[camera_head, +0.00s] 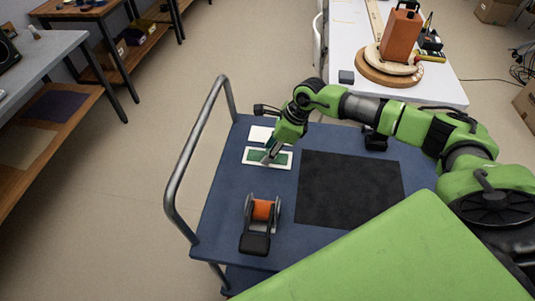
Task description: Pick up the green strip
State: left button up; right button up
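The green strip (282,159) lies in a white-bordered rectangular holder (247,163) on the blue cart top, near its far left part. My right gripper (268,159) points down over the strip from above, and its fingertips are at or just above the strip. I cannot tell whether they touch it or whether they are open. The gripper hides part of the strip. My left gripper is out of view.
A white piece (258,133) lies just behind the holder. An orange roll in a dark stand (262,212) is in front. A black mat (350,190) covers the cart's middle. A grey handrail (188,150) edges the left. A white table (345,40) stands behind.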

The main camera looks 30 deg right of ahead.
jog(key=c, duration=0.8)
